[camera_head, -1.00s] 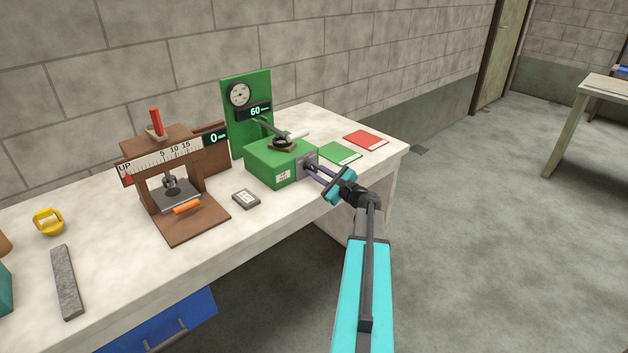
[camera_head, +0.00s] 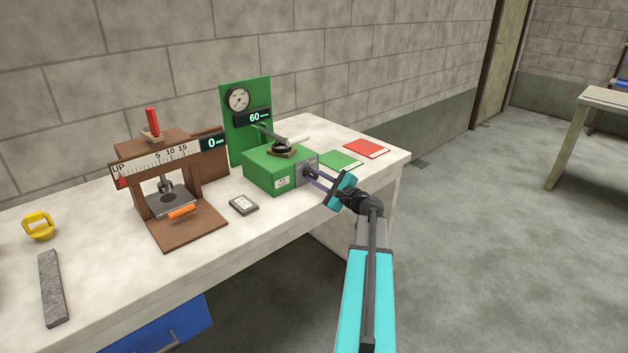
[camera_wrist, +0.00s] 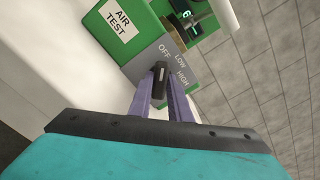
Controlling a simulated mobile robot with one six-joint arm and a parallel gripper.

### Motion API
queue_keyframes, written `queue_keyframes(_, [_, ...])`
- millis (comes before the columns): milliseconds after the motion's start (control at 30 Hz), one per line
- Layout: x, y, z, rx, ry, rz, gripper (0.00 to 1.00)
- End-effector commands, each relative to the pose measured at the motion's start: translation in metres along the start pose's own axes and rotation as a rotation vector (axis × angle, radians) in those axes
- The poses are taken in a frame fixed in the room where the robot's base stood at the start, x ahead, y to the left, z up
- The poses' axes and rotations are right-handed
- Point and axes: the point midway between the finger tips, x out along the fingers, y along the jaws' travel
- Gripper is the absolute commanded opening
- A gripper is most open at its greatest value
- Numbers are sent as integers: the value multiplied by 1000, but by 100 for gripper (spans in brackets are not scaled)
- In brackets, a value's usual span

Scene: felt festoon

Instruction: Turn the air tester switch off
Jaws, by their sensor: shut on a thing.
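The air tester (camera_head: 275,168) is a green box with a tall green back panel on the white bench. Its panel holds a round gauge and a display reading 60. The wrist view shows its AIR TEST label (camera_wrist: 120,17) and a grey switch plate (camera_wrist: 150,55) marked OFF, LOW and HIGH. The dark switch knob (camera_wrist: 159,80) stands on this plate, its upper end near the OFF label. My gripper (camera_wrist: 163,92) is shut on the knob, one purple finger on each side. In the head view, my gripper (camera_head: 311,176) reaches the box's right side.
A wooden tester (camera_head: 180,220) with a display reading 0 stands left of the green box. A small dark-framed block (camera_head: 244,204) lies between them. Green (camera_head: 342,160) and red (camera_head: 366,149) booklets lie behind my gripper. Open floor is to the right.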

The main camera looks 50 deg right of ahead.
Motion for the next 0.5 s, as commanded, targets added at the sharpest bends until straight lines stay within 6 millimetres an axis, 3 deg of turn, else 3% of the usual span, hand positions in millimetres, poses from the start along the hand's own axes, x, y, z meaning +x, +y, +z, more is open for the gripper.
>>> queue_keyframes(167, [1,0,2,-3,-2,0,0])
queue_keyframes(200, [1,0,2,-3,-2,0,19])
queue_keyframes(300, [1,0,1,-3,-2,0,36])
queue_keyframes(500, [1,0,1,-2,-1,0,36])
